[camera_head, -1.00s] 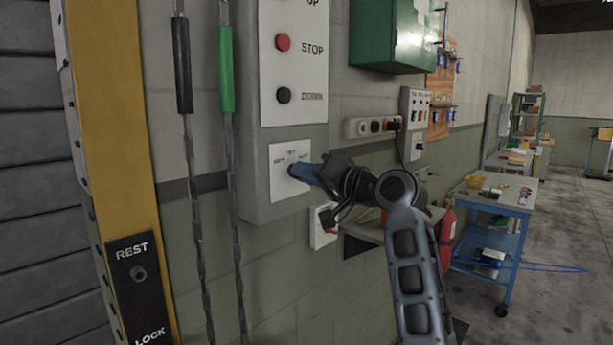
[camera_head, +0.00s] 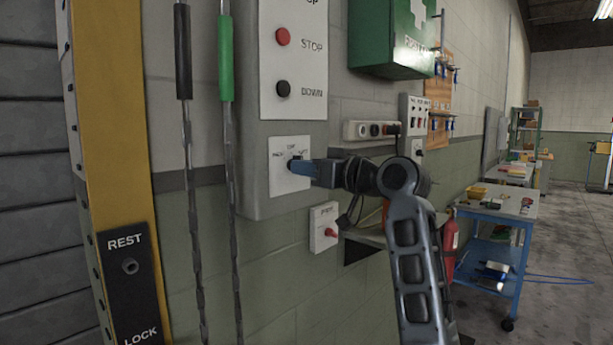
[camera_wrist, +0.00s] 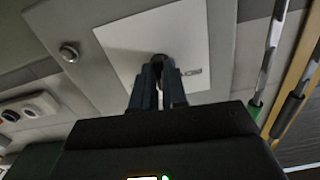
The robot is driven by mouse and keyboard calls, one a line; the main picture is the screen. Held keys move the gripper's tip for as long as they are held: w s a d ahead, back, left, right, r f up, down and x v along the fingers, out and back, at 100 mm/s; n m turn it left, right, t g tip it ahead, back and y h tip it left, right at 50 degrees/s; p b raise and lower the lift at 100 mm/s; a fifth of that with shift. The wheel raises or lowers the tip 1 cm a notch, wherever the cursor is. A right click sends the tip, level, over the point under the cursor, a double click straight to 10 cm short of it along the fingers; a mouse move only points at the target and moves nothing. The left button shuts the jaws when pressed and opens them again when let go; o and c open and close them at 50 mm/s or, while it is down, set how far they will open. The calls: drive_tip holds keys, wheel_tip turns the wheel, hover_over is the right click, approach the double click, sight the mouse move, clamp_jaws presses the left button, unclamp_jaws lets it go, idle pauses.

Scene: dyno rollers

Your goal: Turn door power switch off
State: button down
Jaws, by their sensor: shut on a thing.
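The door control box (camera_head: 252,130) is a grey wall cabinet with a red STOP button (camera_head: 283,37) and a black DOWN button (camera_head: 283,89). Below them a white plate (camera_head: 287,182) carries the small dark rotary power switch (camera_head: 293,165), with tiny labels I cannot read surely. My gripper (camera_head: 297,167) reaches in from the right, its blue fingers at the plate. In the wrist view the two fingers (camera_wrist: 158,92) are closed on the dark switch knob (camera_wrist: 160,60) on the white plate (camera_wrist: 130,45). The fingers hide most of the knob, so its exact setting is unclear.
A white box with a red knob (camera_head: 324,228) sits on the wall just below my gripper. Two hanging chains with black (camera_head: 182,60) and green (camera_head: 226,60) handles are left of the cabinet. A green first-aid cabinet (camera_head: 385,40) is at upper right, a blue cart (camera_head: 495,225) farther right.

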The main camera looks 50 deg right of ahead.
drive_tip(key=shift+n, duration=0.5)
drive_tip(key=c, duration=1.2)
unclamp_jaws()
drive_tip(key=shift+o, duration=0.2)
drive_tip(key=s+b, duration=0.1)
drive_tip(key=s, duration=0.6)
drive_tip(key=shift+s+d, duration=0.15)
drive_tip(key=shift+s, duration=0.2)
